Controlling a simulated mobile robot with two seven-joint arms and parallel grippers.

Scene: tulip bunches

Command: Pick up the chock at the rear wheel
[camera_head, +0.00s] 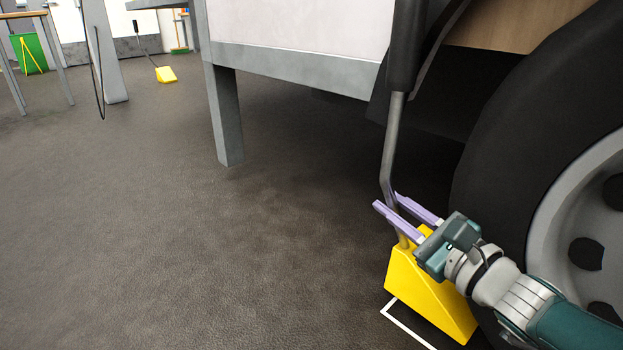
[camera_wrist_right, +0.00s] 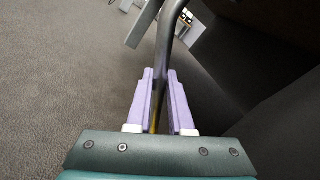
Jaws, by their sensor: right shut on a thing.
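The yellow wedge chock (camera_head: 428,293) stands on the floor against the big black rear wheel (camera_head: 497,140) at the right of the head view. A bent grey metal handle (camera_head: 391,150) rises from it to a dark grip (camera_head: 404,45). My right gripper (camera_head: 396,206) has its purple fingers on either side of the handle's lower part, just above the yellow body. It is shut on the handle, which also runs between the fingers in the right wrist view (camera_wrist_right: 161,88). My left gripper is not in view.
A white-panelled vehicle body with a grey frame (camera_head: 290,72) and leg (camera_head: 226,115) stands behind. White floor marking (camera_head: 407,324) lies by the chock. Another yellow chock (camera_head: 166,74) stands far back at the left. The floor (camera_head: 130,230) at the left is clear.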

